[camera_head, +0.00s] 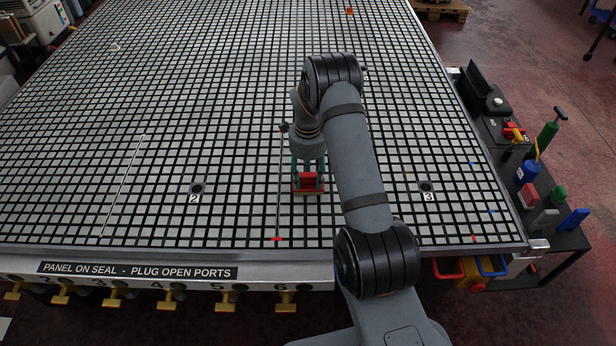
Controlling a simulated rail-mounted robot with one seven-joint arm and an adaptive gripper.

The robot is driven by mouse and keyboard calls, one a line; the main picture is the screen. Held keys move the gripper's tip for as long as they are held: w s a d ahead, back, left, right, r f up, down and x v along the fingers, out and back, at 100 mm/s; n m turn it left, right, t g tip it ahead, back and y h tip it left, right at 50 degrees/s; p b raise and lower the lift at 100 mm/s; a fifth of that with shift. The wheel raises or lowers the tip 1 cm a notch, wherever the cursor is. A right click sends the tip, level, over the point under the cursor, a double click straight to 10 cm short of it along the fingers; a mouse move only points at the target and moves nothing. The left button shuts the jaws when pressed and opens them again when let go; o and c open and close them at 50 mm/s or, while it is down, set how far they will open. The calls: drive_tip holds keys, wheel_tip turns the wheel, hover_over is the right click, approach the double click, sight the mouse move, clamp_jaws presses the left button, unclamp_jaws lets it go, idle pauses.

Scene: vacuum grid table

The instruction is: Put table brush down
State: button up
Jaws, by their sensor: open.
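The vacuum grid table (228,110) fills most of the view. A small red block-shaped thing (308,181), which looks like the table brush, sits at the grid surface near the front middle. My gripper (308,174) points down over it, with one greenish finger on each side. The jaws are open around the red thing. I cannot tell whether the fingers touch it. My arm comes in from the lower right and covers the grid just right of the gripper.
Dark ports labelled 2 (197,188) and 3 (426,186) lie on either side. A thin rod (280,190) lies just left of the gripper. A side shelf (540,190) at the right holds bottles and tools. Yellow valve handles (115,299) line the front edge. The grid at left is mostly clear.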

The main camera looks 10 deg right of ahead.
sight(308, 176)
drive_tip(key=shift+r, duration=0.1)
wheel_tip(308, 176, up, 12)
drive_tip(key=b, duration=0.1)
drive_tip(key=shift+b, duration=0.4)
wheel_tip(308, 176, down, 12)
drive_tip(key=shift+f+p, duration=0.25)
drive_tip(key=shift+p, duration=0.75)
wheel_tip(308, 176, up, 2)
drive_tip(key=shift+w+b, duration=0.1)
drive_tip(key=shift+b, duration=0.3)
drive_tip(key=shift+r, duration=0.65)
